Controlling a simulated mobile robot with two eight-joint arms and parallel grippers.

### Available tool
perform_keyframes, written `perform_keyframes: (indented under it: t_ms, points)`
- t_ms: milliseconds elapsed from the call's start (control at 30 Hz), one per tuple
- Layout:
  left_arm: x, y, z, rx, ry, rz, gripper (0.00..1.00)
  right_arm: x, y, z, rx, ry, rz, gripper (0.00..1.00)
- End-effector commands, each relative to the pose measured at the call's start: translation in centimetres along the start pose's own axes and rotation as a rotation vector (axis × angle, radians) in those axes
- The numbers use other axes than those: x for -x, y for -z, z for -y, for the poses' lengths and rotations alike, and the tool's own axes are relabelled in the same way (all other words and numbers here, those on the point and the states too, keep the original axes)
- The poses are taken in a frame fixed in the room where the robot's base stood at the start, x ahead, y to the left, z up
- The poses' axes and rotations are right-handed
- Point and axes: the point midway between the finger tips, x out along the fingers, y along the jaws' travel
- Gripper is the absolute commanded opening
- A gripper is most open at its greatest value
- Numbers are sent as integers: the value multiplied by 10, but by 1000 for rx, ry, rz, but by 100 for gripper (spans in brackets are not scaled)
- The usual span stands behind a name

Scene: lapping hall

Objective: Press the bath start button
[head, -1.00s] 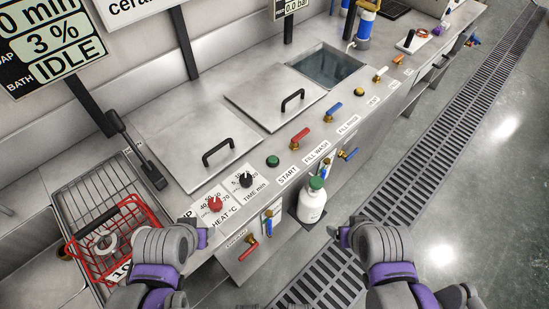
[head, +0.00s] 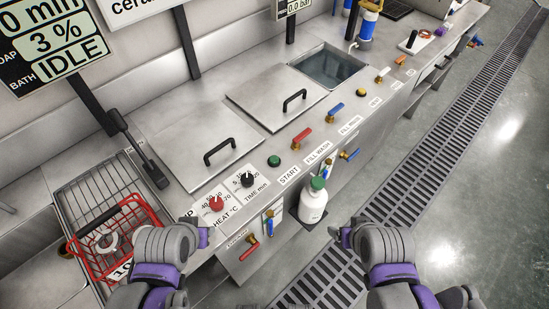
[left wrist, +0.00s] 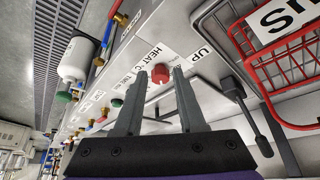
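The green start button (head: 273,161) sits on the steel bench front, behind the START label (head: 289,174). It also shows small in the left wrist view (left wrist: 117,102). The sign on the wall reads IDLE (head: 75,49). My left gripper (head: 203,237) is low in front of the bench, below and left of the button, apart from it. In the left wrist view its two fingers (left wrist: 160,75) are spread with nothing between them; the red knob shows beyond. My right gripper (head: 345,236) is right of the bottle, clear of the bench; its fingers are mostly hidden behind the wrist.
A red heat knob (head: 215,203) and black time knob (head: 247,180) are left of the button. Red (head: 303,138) and blue (head: 335,112) valve handles lie to its right. A white bottle (head: 313,205) stands out in front. A red basket (head: 120,240) is at left.

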Motion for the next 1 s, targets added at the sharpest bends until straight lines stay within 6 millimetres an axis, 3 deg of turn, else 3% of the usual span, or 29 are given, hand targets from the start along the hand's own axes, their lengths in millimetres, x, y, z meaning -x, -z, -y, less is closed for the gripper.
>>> perform_keyframes:
  t_ms: [33,200,1000]
  points:
    - [0,0,0,0,0,0,28,0,0,0,0,0,0,81]
    - [0,0,0,0,0,0,0,0,0,0,0,0,0,81]
    - [0,0,0,0,0,0,0,0,0,0,0,0,0,81]
